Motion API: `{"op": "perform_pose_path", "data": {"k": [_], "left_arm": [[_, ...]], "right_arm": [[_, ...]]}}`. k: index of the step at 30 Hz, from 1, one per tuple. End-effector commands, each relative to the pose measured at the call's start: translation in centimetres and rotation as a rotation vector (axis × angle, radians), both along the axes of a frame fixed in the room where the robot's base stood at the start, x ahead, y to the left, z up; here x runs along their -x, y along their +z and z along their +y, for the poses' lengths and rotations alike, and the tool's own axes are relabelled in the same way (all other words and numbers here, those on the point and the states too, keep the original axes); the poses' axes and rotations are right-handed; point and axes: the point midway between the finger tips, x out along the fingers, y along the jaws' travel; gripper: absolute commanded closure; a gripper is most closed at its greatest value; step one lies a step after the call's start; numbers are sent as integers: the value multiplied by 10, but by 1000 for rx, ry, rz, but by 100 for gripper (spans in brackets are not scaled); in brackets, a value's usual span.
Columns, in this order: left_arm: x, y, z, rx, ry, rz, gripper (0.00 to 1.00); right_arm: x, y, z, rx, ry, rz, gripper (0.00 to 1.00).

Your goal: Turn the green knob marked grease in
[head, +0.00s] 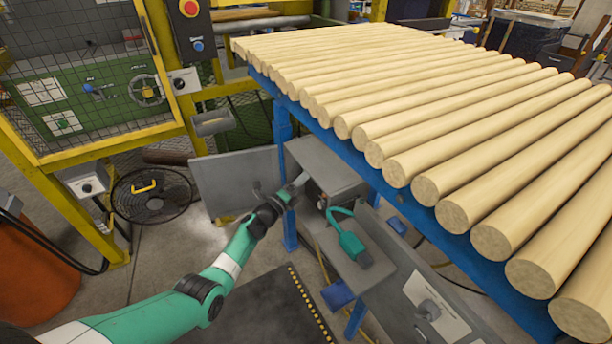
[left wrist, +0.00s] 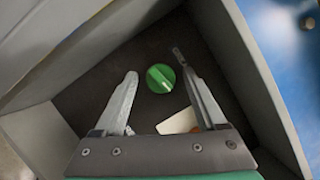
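The green knob (left wrist: 161,78) shows in the left wrist view on a dark panel inside a grey box (left wrist: 215,60). A lighter ridge runs across its face, slightly tilted. My left gripper (left wrist: 154,74) is open, with one finger to the left of the knob and the other to the right, both apart from it. In the head view my left gripper (head: 299,181) reaches into the opening of the grey box (head: 328,168) under the log table, and the knob is hidden there. A pale label (left wrist: 178,122) lies partly behind the right finger; its writing cannot be read. My right gripper is not in view.
The box walls close in around the left gripper. Its grey door (head: 232,186) hangs open to the left. A blue table frame (head: 375,180) carrying several round logs (head: 420,90) is above. A teal hooked tool (head: 350,240) lies on the grey surface nearby.

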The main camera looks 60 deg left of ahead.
Motion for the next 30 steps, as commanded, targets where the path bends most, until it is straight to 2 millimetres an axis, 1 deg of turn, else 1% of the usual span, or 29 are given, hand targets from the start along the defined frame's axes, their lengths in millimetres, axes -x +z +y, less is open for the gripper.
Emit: {"op": "perform_pose_path", "data": {"k": [7,11,14,18,21,24,27,30], "left_arm": [[0,1,0,0,0,-1,26],[8,1,-2,1,1,0,26],[24,0,-9,2,2,2,26],[55,-5,-21,2,3,2,26],[77,-11,-29,2,3,2,26],[93,-15,-35,2,3,1,26],[103,-18,-40,0,1,0,26],[107,-20,-42,0,0,0,26]], "right_arm": [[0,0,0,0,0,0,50],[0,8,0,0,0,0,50],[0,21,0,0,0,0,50],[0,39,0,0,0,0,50],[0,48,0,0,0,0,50],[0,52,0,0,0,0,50],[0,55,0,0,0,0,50],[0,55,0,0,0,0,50]]}}
